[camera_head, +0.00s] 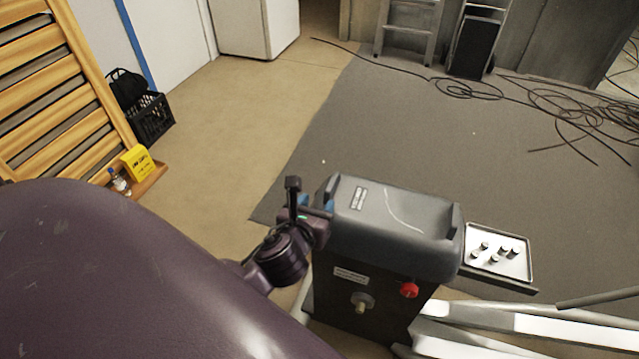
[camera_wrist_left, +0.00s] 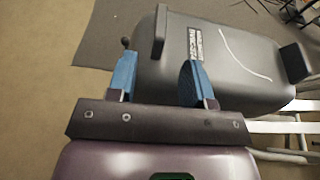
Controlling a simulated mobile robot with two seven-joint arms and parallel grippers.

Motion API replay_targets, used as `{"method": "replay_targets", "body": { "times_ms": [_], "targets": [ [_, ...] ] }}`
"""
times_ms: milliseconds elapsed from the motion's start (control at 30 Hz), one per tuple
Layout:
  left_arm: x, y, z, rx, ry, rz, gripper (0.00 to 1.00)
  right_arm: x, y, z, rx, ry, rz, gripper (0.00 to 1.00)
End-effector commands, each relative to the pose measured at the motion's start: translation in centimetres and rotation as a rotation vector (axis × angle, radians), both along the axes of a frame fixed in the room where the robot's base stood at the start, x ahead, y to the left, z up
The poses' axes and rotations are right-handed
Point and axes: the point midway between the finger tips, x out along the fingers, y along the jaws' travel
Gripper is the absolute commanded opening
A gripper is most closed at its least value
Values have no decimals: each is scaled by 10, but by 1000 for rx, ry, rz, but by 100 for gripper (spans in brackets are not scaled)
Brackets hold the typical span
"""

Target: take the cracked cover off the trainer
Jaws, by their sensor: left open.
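The cracked cover (camera_head: 385,218) is a grey rounded shell with a pale crack line and a label, seated on top of the trainer. It has a raised dark tab at each end. The dark trainer body (camera_head: 340,300) below carries a red knob (camera_head: 409,290) and a pale knob (camera_head: 362,301). My left gripper (camera_head: 316,205) is at the cover's left end. In the left wrist view the cover (camera_wrist_left: 235,85) lies ahead, and my open left gripper (camera_wrist_left: 158,82) has blue fingers on either side of its near left edge. Contact cannot be told. My right gripper is out of view.
A tray (camera_head: 533,268) with several small metal parts sits right of the trainer. White frame bars (camera_head: 470,335) run below it. Cables (camera_head: 580,105) and a ladder (camera_head: 408,30) are at the back. A black crate (camera_head: 152,120) stands left.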

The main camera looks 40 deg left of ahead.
Motion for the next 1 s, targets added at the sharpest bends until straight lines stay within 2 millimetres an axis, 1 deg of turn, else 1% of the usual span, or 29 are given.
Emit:
{"method": "replay_targets", "body": {
  "times_ms": [67, 233, 700, 800, 1000],
  "targets": [
    [2, 0, 0, 18, 5, -6, 47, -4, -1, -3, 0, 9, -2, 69],
    [13, 4, -5, 22, 5, -8, 47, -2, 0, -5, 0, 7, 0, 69],
    [78, 22, -27, 18, 7, -8, 47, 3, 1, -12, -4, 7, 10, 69],
    [88, 25, -30, 18, 7, -7, 47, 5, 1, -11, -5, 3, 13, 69],
    [98, 28, -32, 18, 6, -8, 47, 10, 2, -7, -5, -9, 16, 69]
  ]
}}
